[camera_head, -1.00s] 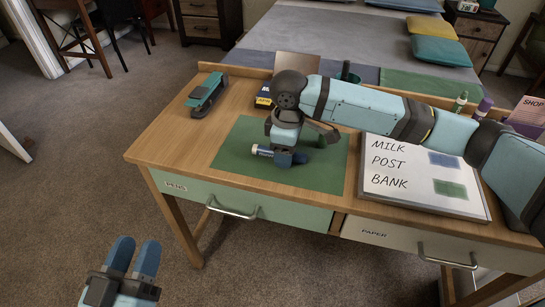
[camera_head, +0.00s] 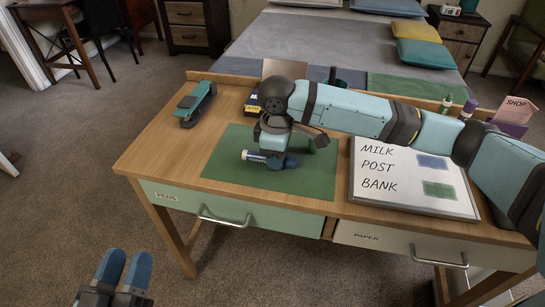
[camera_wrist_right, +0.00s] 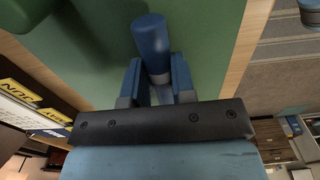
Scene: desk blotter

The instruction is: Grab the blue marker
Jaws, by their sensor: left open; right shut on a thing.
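The blue marker (camera_head: 253,156), white with a blue cap, lies sideways over the green blotter (camera_head: 225,171) on the desk. My right gripper (camera_head: 275,161) points down and is shut on it. In the right wrist view the marker's blue end (camera_wrist_right: 151,36) sticks out between the two fingers (camera_wrist_right: 155,84). Part of the marker is hidden by the fingers in the head view. A gap under it is hard to make out. My left gripper (camera_head: 124,268) is open and empty, in front of the desk at lower left.
A stapler (camera_head: 195,104) stands at the desk's back left. A whiteboard (camera_head: 414,180) with writing lies right of the blotter. A small green object (camera_head: 321,141) is near the blotter's right side.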

